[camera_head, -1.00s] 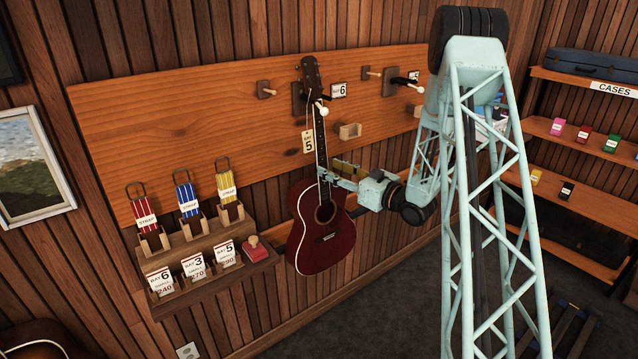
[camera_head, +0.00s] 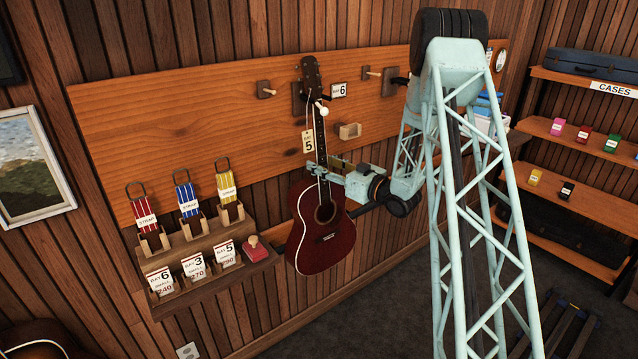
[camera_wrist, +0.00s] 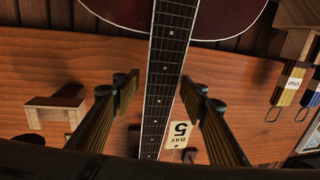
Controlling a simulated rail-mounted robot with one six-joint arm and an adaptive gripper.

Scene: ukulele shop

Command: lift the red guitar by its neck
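The red guitar (camera_head: 325,238) hangs upright by its head from a wall hook, with a "BAY 5" tag (camera_head: 308,141) on its neck. My gripper (camera_head: 319,173) is at the lower part of the neck, just above the body. In the wrist view the neck (camera_wrist: 168,70) runs between the two open fingers of my gripper (camera_wrist: 163,95). A gap shows on each side of the neck, so the fingers look apart from it. The tag also shows in the wrist view (camera_wrist: 179,134), beside the neck.
An empty wooden hook (camera_head: 267,90) is left of the guitar, and a peg (camera_head: 374,75) is to the right by a "6" sign (camera_head: 339,90). A small wooden block (camera_head: 349,130) sits on the board. A shelf (camera_head: 225,237) with straps and cards is at left.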

